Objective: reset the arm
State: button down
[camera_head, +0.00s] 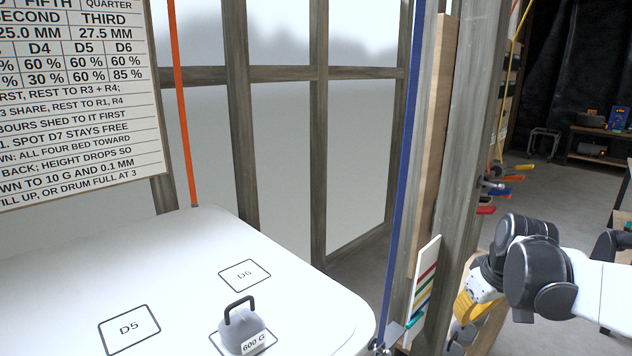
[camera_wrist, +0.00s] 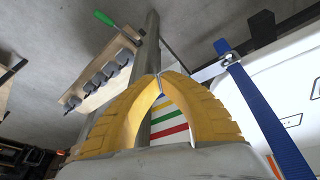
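My gripper (camera_head: 466,308) has yellow fingers and is at the lower right of the head view, beside the post. In the wrist view its two fingertips (camera_wrist: 161,76) come together and a gap stays open lower between the fingers. I see nothing held between them. Through the gap show a grey pole and a white board with coloured stripes (camera_wrist: 170,118). The striped board (camera_head: 424,290) stands just left of my gripper in the head view. My arm reaches in from the right edge.
A white table (camera_head: 190,270) at the left bears marked spots D5 and D6 and a grey 600 G weight (camera_head: 245,333). A blue strap (camera_head: 401,170) runs down beside the wooden post (camera_head: 462,150). A printed sign (camera_head: 80,100) hangs at upper left.

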jog(key=s+a+r+m+t, duration=0.1)
jog(key=s+a+m+t, duration=0.1)
jog(key=s+a, duration=1.3)
jog(key=shift+a+r+m+t, duration=0.3)
jog(key=shift+a+t, duration=0.3)
jog(key=shift+a, duration=0.05)
